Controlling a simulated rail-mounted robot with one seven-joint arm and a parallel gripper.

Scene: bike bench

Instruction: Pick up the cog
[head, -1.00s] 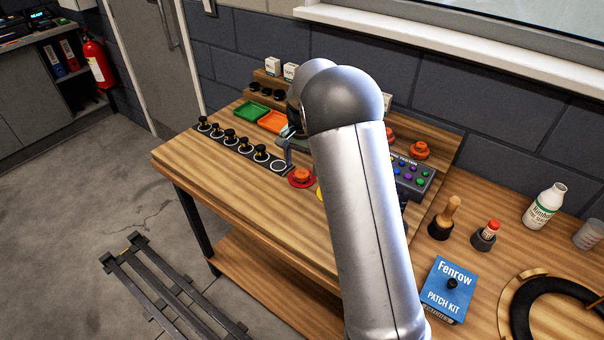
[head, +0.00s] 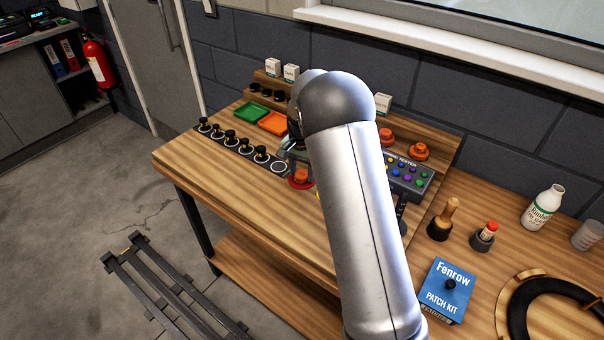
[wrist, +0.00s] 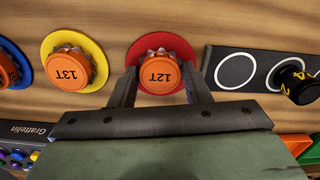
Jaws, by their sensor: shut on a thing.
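The orange cog marked 12T (wrist: 160,75) sits over a red disc (wrist: 180,46) on the wooden bench; I cannot tell any gap between them. In the head view the cog (head: 301,175) shows just below my gripper (head: 298,158), partly covered. In the wrist view my gripper (wrist: 160,88) has one finger on each side of the 12T cog, shut on it. A cog marked 13T (wrist: 70,69) sits on a yellow disc (wrist: 92,41) to its left. Another orange cog (wrist: 6,70) on a blue disc (wrist: 14,50) is at the left edge.
A dark strip (wrist: 217,52) with white rings and black-and-yellow knobs lies to the right of the cog. A button box (head: 409,178) stands beside my arm. Green (head: 252,112) and orange trays (head: 273,123) are behind. The bench's front left is clear.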

